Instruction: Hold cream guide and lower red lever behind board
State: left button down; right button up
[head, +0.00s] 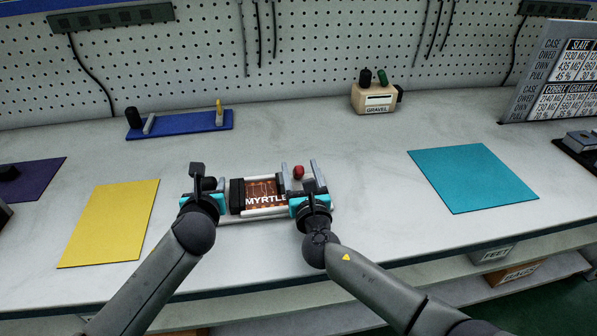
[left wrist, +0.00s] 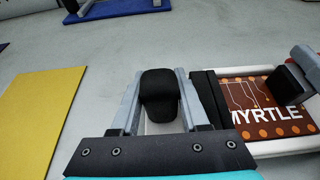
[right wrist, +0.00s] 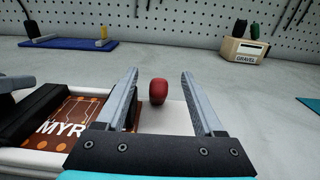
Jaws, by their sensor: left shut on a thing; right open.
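A brown board marked MYRTLE (head: 262,190) lies in a cream guide (head: 262,212) in the middle of the table; the guide's front rail also shows in the left wrist view (left wrist: 285,147). My left gripper (head: 206,181) is shut on a black handle (left wrist: 159,95) at the guide's left end. A red lever (head: 299,172) with a rounded knob stands at the right end of the fixture. My right gripper (head: 301,166) is open; in the right wrist view the red knob (right wrist: 158,91) shows between its fingers, apart from both. The lever's lower part is hidden.
A yellow mat (head: 110,222) lies left and a teal mat (head: 472,177) right. A blue base (head: 180,124) with posts and a beige GRAVEL box (head: 376,97) stand behind, before the pegboard (head: 330,45). The table between fixture and teal mat is clear.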

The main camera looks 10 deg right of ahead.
jog(key=s, duration=1)
jog(key=shift+s, duration=0.2)
jog(key=shift+c, duration=0.3)
jog(key=shift+w+d+r, duration=0.1)
jog(key=shift+w, duration=0.05)
jog(key=w+d+r+m+g+h, duration=0.1)
jog(key=m, duration=0.2)
jog(key=w+d+r+m+g+h, duration=0.1)
jog(key=w+d+m, duration=0.1)
jog(key=m, duration=0.1)
jog(key=w+d+r+m+h, duration=0.1)
jog(key=w+r+m, duration=0.1)
jog(key=m, duration=0.2)
jog(key=shift+d+g+h, duration=0.15)
jog(key=shift+g+h, duration=0.15)
jog(key=shift+g, duration=0.1)
jog(key=s+a+r+m+g+y, duration=0.2)
jog(key=a+r+m+g+y, duration=0.25)
jog(key=m+g, duration=0.3)
jog(key=shift+m+h, duration=0.25)
jog(key=shift+h, duration=0.2)
jog(key=x, duration=1.1)
jog(key=shift+w+f, duration=0.1)
jog(key=shift+w, duration=0.2)
